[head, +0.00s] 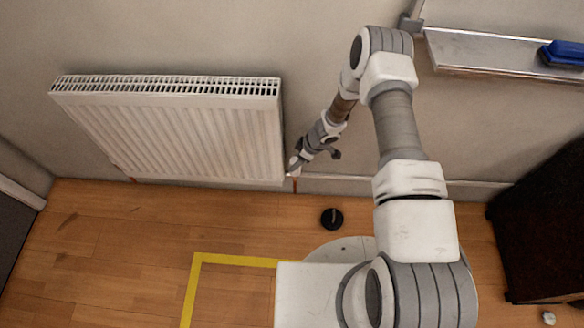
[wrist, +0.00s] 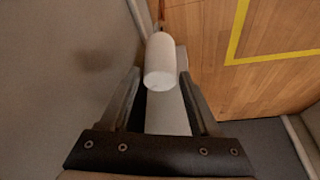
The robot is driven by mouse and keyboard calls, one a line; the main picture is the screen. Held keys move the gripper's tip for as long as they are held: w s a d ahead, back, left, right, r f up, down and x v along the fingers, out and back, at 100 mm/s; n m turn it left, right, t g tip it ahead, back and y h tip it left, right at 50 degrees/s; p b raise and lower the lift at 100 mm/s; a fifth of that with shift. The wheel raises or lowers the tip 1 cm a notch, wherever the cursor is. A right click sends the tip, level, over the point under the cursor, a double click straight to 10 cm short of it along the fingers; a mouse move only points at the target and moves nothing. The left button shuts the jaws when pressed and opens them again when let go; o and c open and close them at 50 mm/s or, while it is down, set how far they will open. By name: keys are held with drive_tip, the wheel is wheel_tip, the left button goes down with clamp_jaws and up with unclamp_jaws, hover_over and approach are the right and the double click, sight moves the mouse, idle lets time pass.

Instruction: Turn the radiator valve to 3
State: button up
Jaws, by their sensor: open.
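The white ribbed radiator (head: 190,130) hangs on the wall at the left in the head view. My arm reaches down to its lower right corner, where my gripper (head: 297,162) is small and the valve is hard to make out. In the wrist view, the radiator valve's white cylindrical head (wrist: 160,65) points toward the camera. My gripper (wrist: 159,78) is open, with one finger on each side of the head near the fingertips. I cannot tell whether either finger touches it. No number or mark on the head is readable.
A copper pipe (head: 295,185) runs down below the valve area. A black round object (head: 332,218) lies on the wooden floor, near yellow tape (head: 235,260). A dark cabinet (head: 540,225) stands at the right. A ledge (head: 490,55) with a blue eraser (head: 563,53) is above.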

drive_tip(key=shift+b+x, duration=0.55)
drive_tip(key=shift+x, duration=1.8)
clamp_jaws()
